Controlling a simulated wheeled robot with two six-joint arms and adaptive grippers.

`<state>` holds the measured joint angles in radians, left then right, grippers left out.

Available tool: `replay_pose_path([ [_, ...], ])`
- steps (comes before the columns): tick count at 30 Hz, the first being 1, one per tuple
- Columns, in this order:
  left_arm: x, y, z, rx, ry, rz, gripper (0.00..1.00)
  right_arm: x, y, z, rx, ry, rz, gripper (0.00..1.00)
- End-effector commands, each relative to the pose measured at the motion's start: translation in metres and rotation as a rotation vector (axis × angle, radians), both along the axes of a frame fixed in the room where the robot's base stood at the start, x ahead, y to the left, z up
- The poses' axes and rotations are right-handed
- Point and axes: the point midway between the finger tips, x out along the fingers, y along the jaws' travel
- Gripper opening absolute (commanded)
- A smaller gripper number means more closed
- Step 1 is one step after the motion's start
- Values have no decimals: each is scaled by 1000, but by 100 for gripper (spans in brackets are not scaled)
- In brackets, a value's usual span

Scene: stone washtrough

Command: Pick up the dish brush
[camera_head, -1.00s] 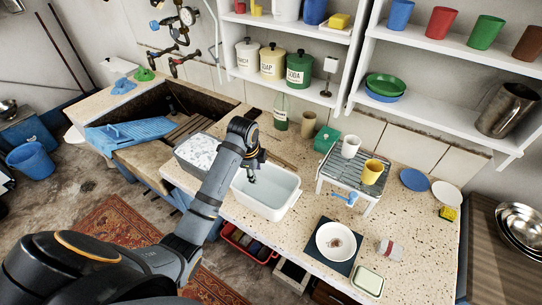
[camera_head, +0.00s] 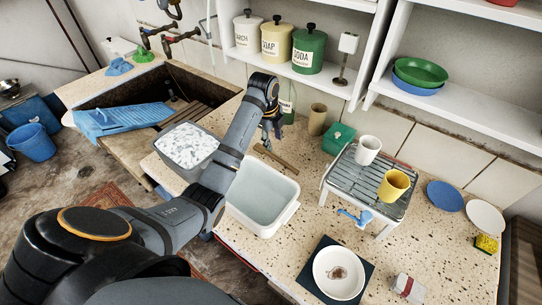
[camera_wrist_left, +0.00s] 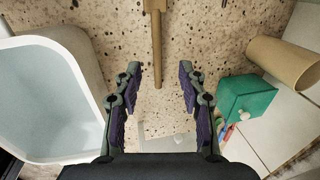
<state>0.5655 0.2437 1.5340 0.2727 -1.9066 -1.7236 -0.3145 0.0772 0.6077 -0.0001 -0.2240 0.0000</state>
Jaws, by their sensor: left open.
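The dish brush appears to be the wooden-handled tool lying on the speckled counter behind the white basin, in the head view (camera_head: 276,158). In the left wrist view its pale wooden handle (camera_wrist_left: 157,45) runs down from a wider block at the top edge, and its end lies between my fingertips in the picture. My left gripper (camera_head: 271,133) is open and points down above the counter near the brush. It also shows in the left wrist view (camera_wrist_left: 159,78), with a finger on each side of the handle and no visible contact. My right gripper is not in view.
The white basin (camera_head: 262,192) stands close beside the gripper. A green box (camera_head: 338,139) and a tan cup (camera_head: 317,119) stand on the other side. A dish rack (camera_head: 372,180) with two cups, and a small blue item (camera_head: 357,217), are further right. The shelf (camera_head: 300,75) overhangs behind.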

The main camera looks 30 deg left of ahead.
Motion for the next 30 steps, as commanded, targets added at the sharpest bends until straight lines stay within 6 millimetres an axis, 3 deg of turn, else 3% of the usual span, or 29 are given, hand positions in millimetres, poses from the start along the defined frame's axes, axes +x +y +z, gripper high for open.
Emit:
replay_pose_path([
  [7,6,-2,-36,-1,4,1,41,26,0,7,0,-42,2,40],
  [17,9,-5,-58,-1,3,1,41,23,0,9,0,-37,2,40],
  [24,15,-11,-96,-1,3,1,41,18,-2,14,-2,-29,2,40],
  [30,16,-10,-102,1,1,0,41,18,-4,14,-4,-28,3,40],
])
